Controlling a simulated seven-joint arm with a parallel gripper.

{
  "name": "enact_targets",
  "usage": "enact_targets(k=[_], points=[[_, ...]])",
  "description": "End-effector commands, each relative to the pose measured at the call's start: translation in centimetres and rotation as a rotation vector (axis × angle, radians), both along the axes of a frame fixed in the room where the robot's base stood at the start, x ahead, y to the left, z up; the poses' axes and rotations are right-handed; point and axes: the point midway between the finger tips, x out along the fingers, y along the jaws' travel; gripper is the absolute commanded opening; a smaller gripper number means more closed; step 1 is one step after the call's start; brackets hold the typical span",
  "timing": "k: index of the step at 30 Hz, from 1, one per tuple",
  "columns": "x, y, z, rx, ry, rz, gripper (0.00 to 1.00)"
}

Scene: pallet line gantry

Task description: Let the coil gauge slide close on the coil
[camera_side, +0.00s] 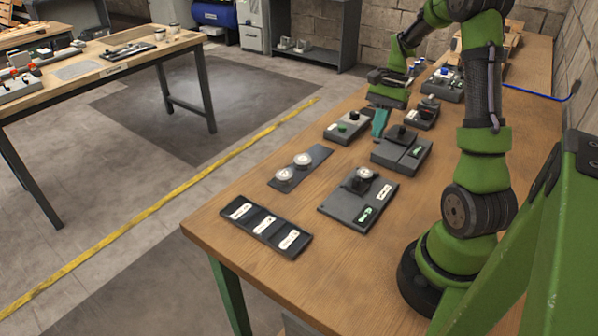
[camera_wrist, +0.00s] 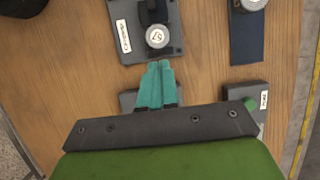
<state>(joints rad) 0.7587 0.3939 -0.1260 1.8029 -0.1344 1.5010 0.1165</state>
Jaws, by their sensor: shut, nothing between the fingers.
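The coil gauge is a dark grey plate (camera_side: 340,207) with a white label, a green-marked panel, a black slide block (camera_side: 355,184) and a pale-topped round coil (camera_side: 364,173). In the wrist view the gauge plate (camera_wrist: 173,48) is at the top, with the black slide (camera_wrist: 152,13) just beyond the numbered coil (camera_wrist: 157,37). I cannot tell whether slide and coil touch. My gripper (camera_side: 378,135) has teal fingers pressed together, pointing down, empty, farther along the table than the gauge. In the wrist view the shut fingertips (camera_wrist: 160,65) show just below the plate's edge.
A dark mat (camera_side: 315,165) holds two round coils left of the gauge. A labelled three-panel tray (camera_side: 262,228) lies in front. Grey boxes (camera_side: 347,128) (camera_side: 401,150) stand either side of my fingers. Bare wood lies at the table's front. Another bench (camera_side: 100,62) stands across the floor.

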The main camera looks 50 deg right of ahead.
Motion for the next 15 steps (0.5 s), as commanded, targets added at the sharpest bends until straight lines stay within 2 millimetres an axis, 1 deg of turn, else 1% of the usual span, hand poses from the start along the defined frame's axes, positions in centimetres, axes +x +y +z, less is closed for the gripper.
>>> enact_targets(k=[1,6,11,15], points=[[-0.1,0.5,-1.0,0.004,0.005,0.002,0.00],[-0.1,1.9,-4.5,0.005,0.004,0.003,0.00],[-0.1,3.1,-7.5,0.004,0.003,0.002,0.00],[0.0,5.3,-7.3,-0.002,-0.001,0.006,0.00]])
